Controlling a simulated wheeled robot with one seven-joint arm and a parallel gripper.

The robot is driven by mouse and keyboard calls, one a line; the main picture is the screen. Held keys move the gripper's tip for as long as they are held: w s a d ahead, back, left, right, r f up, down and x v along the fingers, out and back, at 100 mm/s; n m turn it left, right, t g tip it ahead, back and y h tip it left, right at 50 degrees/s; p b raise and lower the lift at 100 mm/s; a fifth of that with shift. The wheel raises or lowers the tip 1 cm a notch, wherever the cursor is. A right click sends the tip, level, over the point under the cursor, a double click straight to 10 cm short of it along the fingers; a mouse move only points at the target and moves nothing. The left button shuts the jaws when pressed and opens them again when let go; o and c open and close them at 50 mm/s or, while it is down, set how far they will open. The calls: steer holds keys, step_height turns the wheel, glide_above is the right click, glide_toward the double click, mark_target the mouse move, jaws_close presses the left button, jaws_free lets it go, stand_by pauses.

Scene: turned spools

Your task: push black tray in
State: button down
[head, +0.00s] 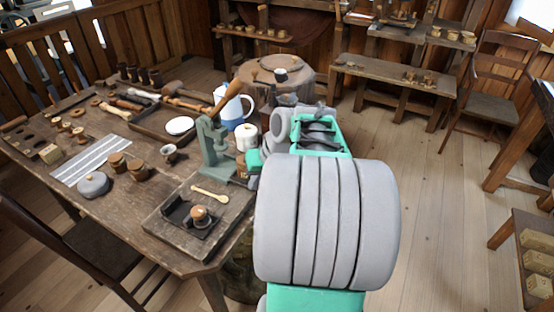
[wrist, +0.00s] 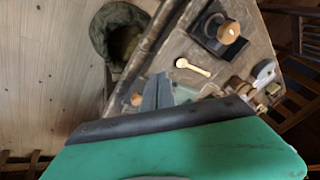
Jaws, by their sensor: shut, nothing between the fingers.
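The black tray (head: 178,216) is a small, low dark tray on a wooden board (head: 160,232) at the table's near right corner. A turned wooden piece (head: 200,214) stands in it. The wrist view also shows the tray (wrist: 207,44) at the top, with the round wooden piece (wrist: 229,32) in it. My gripper (wrist: 165,123) shows in the wrist view as a green body with a dark edge, shut and empty. It is apart from the tray. In the head view my arm hides most of it, beside the green vise.
The green vise (head: 213,145) stands just behind the tray, with a wooden spoon (head: 210,194) between them. A blue and white jug (head: 232,105) and a white cup (head: 247,137) stand further back. Open floor (head: 440,200) lies right of the table.

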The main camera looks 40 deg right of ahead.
steer(key=s+d+r+m+t+p, duration=0.1)
steer(key=s+d+r, duration=0.1)
steer(key=d, duration=0.5)
steer(key=s+d+r+m+t+p, duration=0.1)
steer(key=s+d+r+m, duration=0.15)
steer(key=d, duration=0.35)
steer(key=a+x, duration=0.1)
steer(key=x, duration=1.1)
steer(key=shift+w+a+n+h+p, duration=0.3)
steer(key=shift+w+n+p, duration=0.15)
steer(key=shift+w, duration=0.1)
steer(key=shift+r, duration=0.1)
